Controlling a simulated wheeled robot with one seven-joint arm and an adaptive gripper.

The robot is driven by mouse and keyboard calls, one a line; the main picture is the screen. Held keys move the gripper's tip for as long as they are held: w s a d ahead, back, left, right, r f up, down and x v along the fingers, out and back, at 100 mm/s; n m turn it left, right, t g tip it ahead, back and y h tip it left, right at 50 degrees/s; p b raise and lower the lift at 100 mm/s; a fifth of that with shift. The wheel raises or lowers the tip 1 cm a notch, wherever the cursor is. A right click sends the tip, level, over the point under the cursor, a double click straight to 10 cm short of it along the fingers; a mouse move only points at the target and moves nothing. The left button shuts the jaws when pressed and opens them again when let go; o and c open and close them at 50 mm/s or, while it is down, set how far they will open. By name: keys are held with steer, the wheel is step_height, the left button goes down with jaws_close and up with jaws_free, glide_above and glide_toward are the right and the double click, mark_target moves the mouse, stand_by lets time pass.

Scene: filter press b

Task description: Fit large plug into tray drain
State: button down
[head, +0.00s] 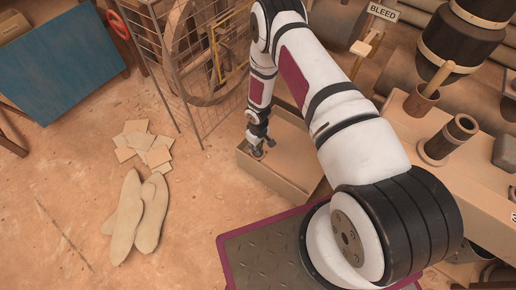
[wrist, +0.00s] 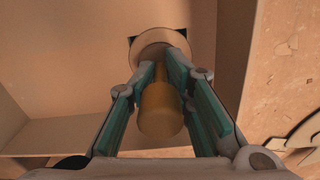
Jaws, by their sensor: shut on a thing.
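The tray (head: 278,181) is a tan open box on the floor in the head view, and my gripper (head: 264,149) reaches down into it. In the wrist view my gripper (wrist: 160,72) is shut on the large plug (wrist: 160,112), whose orange-brown round grip lies between the teal-padded fingers. A wide, paler disc (wrist: 154,37) shows beyond the fingertips and looks like the plug's far end. Dark corners of the drain opening (wrist: 182,32) show on both sides of the disc. The disc hides most of the opening; I cannot tell whether the plug is in it or above it.
A wire cage with a large wheel (head: 200,45) stands close behind the tray. A beige machine body with pipe stubs (head: 447,140) is at the right. Flat sacks (head: 137,212) and loose sheets (head: 145,146) lie on the floor at the left.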

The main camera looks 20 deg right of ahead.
steer(key=shift+f, duration=0.15)
steer(key=c, duration=1.4)
jaws_free()
